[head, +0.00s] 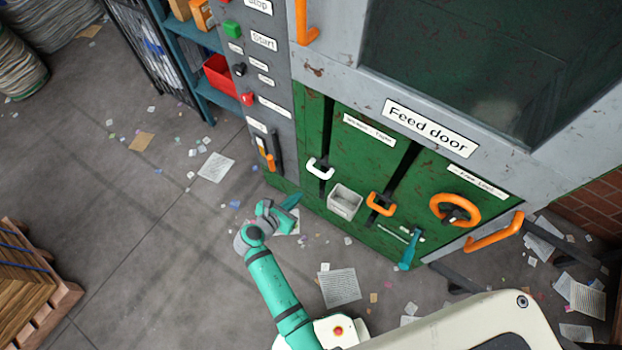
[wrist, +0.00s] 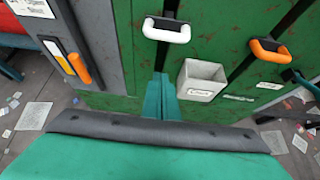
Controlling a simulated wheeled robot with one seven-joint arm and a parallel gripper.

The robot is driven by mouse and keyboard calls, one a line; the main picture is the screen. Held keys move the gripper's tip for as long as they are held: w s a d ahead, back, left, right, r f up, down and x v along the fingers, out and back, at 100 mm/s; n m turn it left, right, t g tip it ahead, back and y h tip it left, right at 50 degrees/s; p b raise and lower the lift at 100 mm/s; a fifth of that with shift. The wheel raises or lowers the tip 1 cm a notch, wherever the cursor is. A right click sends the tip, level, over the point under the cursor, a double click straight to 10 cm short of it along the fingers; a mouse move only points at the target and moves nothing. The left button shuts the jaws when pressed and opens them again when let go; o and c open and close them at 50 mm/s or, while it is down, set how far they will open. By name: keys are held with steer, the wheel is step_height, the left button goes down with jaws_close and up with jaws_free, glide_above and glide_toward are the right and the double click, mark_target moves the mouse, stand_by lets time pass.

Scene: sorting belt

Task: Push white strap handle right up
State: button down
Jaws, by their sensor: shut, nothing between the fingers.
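The white strap handle (head: 320,169) sits on a dark vertical slot in the green panel of the machine. In the wrist view the white handle (wrist: 167,30) is at the top, just left of centre, with the slot running above it. My gripper (head: 294,201) is in front of the panel, lower and to the left of the handle in the head view. In the wrist view my gripper (wrist: 161,78) has its teal fingers together, pointing at the panel below the handle. The fingers look empty and apart from the handle.
A grey open box (head: 345,201) is fixed to the panel right of the white handle. Further right are an orange strap handle (head: 382,204) on its own slot, a teal lever (head: 410,249) and an orange wheel (head: 455,210). An orange-tipped lever (head: 266,156) is at left.

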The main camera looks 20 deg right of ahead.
steer(key=w+d+f, duration=0.1)
steer(key=w+d, duration=0.4)
steer(key=d, duration=0.2)
steer(key=shift+w+d+f, duration=0.15)
steer(key=shift+w+d, duration=0.05)
steer(key=shift+w, duration=0.2)
stand_by(0.5)
